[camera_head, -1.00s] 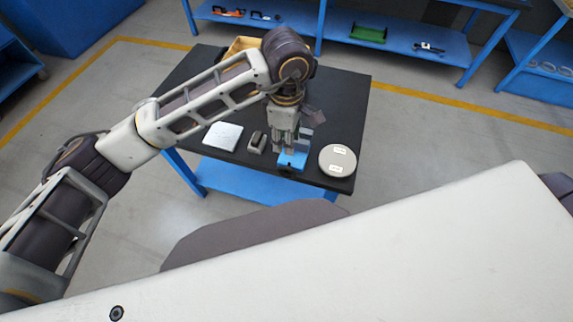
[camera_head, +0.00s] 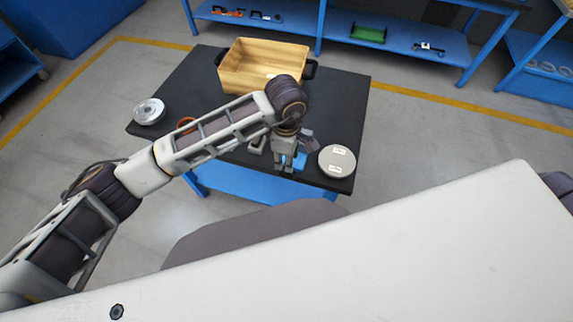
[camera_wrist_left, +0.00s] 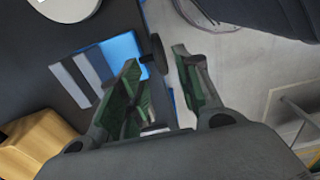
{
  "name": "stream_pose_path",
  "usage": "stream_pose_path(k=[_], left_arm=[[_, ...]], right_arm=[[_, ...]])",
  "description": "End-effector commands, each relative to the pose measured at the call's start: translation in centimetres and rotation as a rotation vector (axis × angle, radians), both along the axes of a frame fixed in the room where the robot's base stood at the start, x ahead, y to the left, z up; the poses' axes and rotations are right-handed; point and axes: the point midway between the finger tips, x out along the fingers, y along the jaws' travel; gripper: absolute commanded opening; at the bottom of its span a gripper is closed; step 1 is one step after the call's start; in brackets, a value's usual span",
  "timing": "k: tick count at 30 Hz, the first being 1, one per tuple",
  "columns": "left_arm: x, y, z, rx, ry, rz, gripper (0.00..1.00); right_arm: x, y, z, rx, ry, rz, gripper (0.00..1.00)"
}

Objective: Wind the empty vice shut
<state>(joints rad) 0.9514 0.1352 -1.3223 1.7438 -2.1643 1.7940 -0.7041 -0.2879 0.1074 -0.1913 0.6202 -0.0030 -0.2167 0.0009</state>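The blue vice (camera_head: 300,160) stands near the front edge of the black table, partly hidden by my left gripper. In the left wrist view the vice (camera_wrist_left: 124,48) shows its grey jaws (camera_wrist_left: 94,66), apart with nothing seen between them. A dark round knob (camera_wrist_left: 157,52) sits at the vice's front side. My left gripper (camera_head: 285,168) points down at the front of the vice. In the left wrist view its green-padded fingers (camera_wrist_left: 157,62) are apart, one on each side of the knob; I cannot tell whether they touch it. My right gripper is not in view.

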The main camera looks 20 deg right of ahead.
Motion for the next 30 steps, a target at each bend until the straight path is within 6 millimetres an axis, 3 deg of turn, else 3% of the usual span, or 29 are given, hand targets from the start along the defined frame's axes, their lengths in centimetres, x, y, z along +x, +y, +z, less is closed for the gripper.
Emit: stream_pose_path(k=[12, 26, 30], left_arm=[[0.0, 0.0, -4.5, 0.0, 0.002, 0.001, 0.34], [0.0, 0.0, -5.2, 0.0, 0.0, 0.0, 0.34], [0.0, 0.0, -5.1, 0.0, 0.0, 0.0, 0.16]], right_arm=[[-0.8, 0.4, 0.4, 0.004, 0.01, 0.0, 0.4], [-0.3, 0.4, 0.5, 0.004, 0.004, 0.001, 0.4], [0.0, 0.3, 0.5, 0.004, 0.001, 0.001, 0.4]])
